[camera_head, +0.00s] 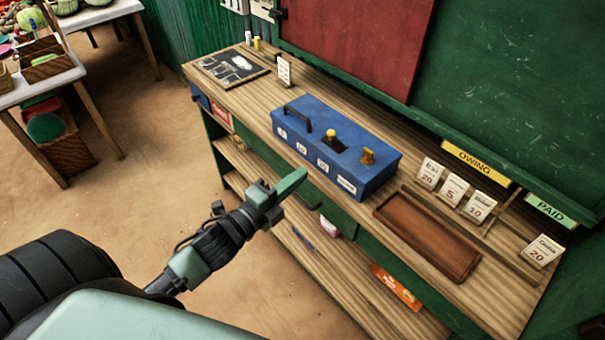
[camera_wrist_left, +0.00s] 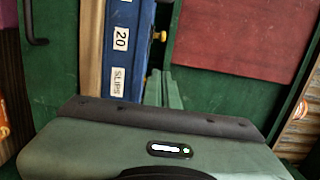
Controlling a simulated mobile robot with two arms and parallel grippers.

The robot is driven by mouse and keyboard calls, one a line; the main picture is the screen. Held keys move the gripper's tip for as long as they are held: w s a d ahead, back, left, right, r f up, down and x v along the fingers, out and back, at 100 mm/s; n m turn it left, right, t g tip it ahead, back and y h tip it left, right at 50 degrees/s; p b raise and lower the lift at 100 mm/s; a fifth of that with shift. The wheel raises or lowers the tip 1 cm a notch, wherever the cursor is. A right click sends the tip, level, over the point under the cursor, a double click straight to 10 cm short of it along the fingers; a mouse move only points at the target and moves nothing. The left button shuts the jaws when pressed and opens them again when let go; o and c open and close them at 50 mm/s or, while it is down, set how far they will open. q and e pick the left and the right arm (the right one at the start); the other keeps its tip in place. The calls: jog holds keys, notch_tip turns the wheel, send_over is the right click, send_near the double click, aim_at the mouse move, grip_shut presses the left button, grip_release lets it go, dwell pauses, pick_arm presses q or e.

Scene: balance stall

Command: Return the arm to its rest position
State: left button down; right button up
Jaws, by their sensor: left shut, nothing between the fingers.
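My left gripper (camera_head: 290,184) is shut and empty in the head view. It hangs in the air in front of the wooden counter (camera_head: 340,215), beside the blue cash box (camera_head: 335,150) and apart from it as far as I can see. In the left wrist view its closed green fingers (camera_wrist_left: 163,88) point up the picture, with the box's labelled side (camera_wrist_left: 121,60) just to their left. My left arm (camera_head: 215,240) reaches in from the lower left.
A brown tray (camera_head: 428,235) and several price cards (camera_head: 452,189) stand on the counter's right part. A chalkboard (camera_head: 232,68) lies at its far left end. Shelves (camera_head: 330,275) run below the counter. The floor (camera_head: 150,170) to the left is clear, up to a produce table (camera_head: 80,70).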

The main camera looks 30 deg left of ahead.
pick_arm(q)
jog(key=s+a+f+n+g+y, duration=0.1)
jog(key=s+a+f+n+g, duration=0.2)
jog(key=f, duration=0.9)
jog(key=s+f+n+g+y, duration=0.2)
jog(key=s+f+n, duration=0.2)
jog(key=f, duration=0.8)
jog(key=s+a+f+n+g+y, duration=0.1)
jog(key=s+a+f+n+g, duration=0.2)
jog(key=f, duration=0.9)
jog(key=s+d+f+n+g, duration=0.2)
jog(key=s+f, duration=0.4)
jog(key=s, duration=0.4)
jog(key=s+d+f+n+g, duration=0.3)
jog(key=s+f, duration=0.3)
jog(key=s, duration=0.4)
jog(key=s+d+f+n+g, duration=0.2)
jog(key=s+f+n+g, duration=0.1)
jog(key=s+f, duration=0.4)
jog(key=s, duration=0.3)
jog(key=shift+d, duration=0.4)
jog(key=shift+r, duration=0.1)
